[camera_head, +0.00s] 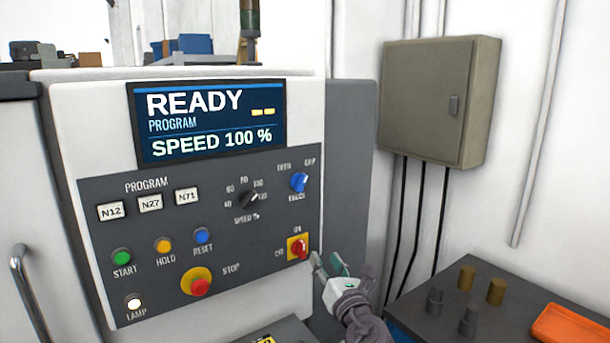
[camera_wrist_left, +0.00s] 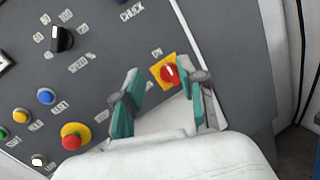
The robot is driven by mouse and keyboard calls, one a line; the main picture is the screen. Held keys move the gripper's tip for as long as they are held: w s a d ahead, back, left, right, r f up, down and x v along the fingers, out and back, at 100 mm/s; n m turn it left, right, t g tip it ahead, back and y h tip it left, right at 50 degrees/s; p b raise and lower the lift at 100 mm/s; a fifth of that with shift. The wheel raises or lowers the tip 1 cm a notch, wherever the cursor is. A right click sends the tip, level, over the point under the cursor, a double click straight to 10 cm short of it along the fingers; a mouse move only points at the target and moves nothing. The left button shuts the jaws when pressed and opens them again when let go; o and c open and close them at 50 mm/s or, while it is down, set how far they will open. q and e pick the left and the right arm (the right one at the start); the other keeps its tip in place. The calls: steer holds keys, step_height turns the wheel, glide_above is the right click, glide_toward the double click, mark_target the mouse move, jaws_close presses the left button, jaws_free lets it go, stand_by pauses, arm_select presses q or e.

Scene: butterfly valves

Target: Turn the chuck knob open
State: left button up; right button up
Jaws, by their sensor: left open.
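The chuck knob (camera_head: 299,181) is a blue rotary knob at the upper right of the machine's control panel, above the label CHUCK. Small position labels sit over it on both sides; its exact setting is too small to tell. My left gripper (camera_head: 326,264) is open and empty, below and a little right of the knob, beside the red and yellow ON switch (camera_head: 299,247). In the left wrist view the open fingers (camera_wrist_left: 160,80) frame that switch (camera_wrist_left: 169,71); whether they touch it I cannot tell. There only the CHUCK label shows at the top; the knob is out of view.
The panel also holds the black speed knob (camera_head: 249,199), the red stop button (camera_head: 199,287) and several other buttons. The screen (camera_head: 210,120) reads READY. A grey wall cabinet (camera_head: 425,100) hangs at right. A dark table (camera_head: 490,320) with metal cylinders and an orange tray stands lower right.

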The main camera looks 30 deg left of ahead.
mark_target(304, 184)
arm_select(q)
step_height(304, 184, up, 9)
steer(key=m+y, duration=0.2)
steer(key=y, duration=0.1)
steer(key=p+x, duration=0.4)
steer(key=x, duration=0.9)
steer(key=shift+w+d, duration=0.2)
steer(key=shift+w+a+r+p, duration=0.1)
steer(key=shift+w+a+p, duration=0.15)
steer(key=shift+a+p, duration=0.15)
arm_select(e)
steer(key=r, duration=0.5)
steer(key=shift+w+d, duration=0.2)
steer(key=shift+w, duration=0.05)
steer(key=shift+f, duration=0.1)
arm_select(q)
jaws_close()
arm_select(e)
steer(key=shift+a, duration=0.2)
